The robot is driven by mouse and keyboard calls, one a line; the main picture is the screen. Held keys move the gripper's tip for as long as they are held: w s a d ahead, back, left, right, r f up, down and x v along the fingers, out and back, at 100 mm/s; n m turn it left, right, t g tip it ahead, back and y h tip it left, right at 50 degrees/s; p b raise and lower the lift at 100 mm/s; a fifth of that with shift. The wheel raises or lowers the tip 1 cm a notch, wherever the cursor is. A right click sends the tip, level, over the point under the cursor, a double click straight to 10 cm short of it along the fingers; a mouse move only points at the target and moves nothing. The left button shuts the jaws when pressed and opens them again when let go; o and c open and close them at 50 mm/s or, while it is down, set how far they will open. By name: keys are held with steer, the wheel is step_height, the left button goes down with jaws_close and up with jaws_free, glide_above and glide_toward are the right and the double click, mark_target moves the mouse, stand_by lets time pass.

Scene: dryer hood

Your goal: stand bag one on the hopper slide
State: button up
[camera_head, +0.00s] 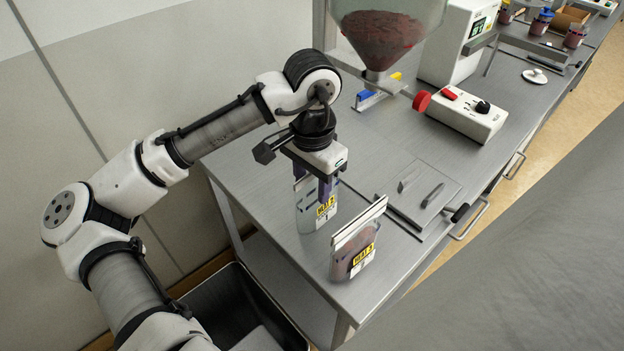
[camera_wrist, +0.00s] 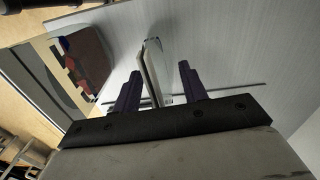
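Two clear bags stand upright near the front end of the steel bench. The left bag (camera_head: 308,219) has a yellow label with a white patch that seems to read 1, and its top is partly hidden by my gripper. The right bag (camera_head: 355,248) holds reddish-brown material under a pale top bar. My gripper (camera_head: 327,188) points down over the left bag. In the wrist view its purple fingers (camera_wrist: 159,88) are apart on either side of a thin pale bag edge (camera_wrist: 150,68), with gaps showing. The hopper (camera_head: 385,35) holds dark red material; a red knob (camera_head: 421,102) sits by its outlet.
A flat plate with two dark handles (camera_head: 424,196) lies right of the bags. A white control box (camera_head: 466,115) and a white machine (camera_head: 455,45) stand farther back. A black bin (camera_head: 240,310) is below the bench's left end. Bare bench lies between the bags and hopper.

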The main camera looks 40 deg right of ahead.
steer(key=shift+b, duration=0.45)
step_height(320, 180, up, 14)
steer(key=b, duration=0.1)
steer(key=shift+a+b, duration=0.2)
steer(key=shift+b, duration=0.2)
steer(key=shift+r, duration=0.1)
